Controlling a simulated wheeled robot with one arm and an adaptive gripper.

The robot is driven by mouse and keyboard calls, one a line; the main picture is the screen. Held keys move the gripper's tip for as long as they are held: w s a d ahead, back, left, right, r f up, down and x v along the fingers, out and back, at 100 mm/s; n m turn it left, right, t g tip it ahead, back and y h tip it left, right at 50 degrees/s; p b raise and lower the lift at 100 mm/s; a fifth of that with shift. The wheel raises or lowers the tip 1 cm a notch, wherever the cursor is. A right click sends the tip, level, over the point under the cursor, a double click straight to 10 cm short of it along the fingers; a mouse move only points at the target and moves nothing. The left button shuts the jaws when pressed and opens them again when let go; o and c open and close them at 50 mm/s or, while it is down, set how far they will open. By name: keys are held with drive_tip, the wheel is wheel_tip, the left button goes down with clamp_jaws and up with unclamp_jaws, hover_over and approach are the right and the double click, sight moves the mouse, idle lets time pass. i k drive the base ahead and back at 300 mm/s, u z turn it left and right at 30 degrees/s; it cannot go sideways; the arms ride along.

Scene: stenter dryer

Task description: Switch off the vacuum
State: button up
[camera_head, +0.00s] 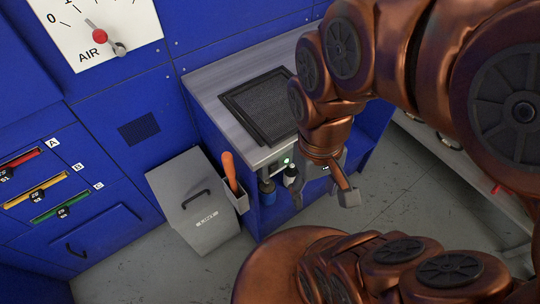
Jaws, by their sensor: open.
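A blue cabinet with a grey top (217,82) stands in the middle of the view, with a black mesh panel (265,105) set in its top. I cannot tell for certain which part is the vacuum. A small green-lit spot (287,161) shows on the cabinet's front edge, and it may be a switch or a lamp. Dark cylindrical fittings hang below it. My gripper (338,184) is open, just right of the green spot, pointing down in front of the cabinet. Nothing shows between its fingers. My arm hides the cabinet's right part.
A grey lidded bin (195,224) with a black handle stands left of the cabinet. An orange-handled tool (229,170) sits in a side holder. The blue wall has an AIR dial (100,36) and coloured sliders (58,192) marked A, B and C. Grey floor is clear in front.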

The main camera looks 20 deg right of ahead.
sight(273, 168)
drive_tip(key=z, duration=1.45)
drive_tip(key=k, duration=1.05)
drive_tip(key=u, duration=1.5)
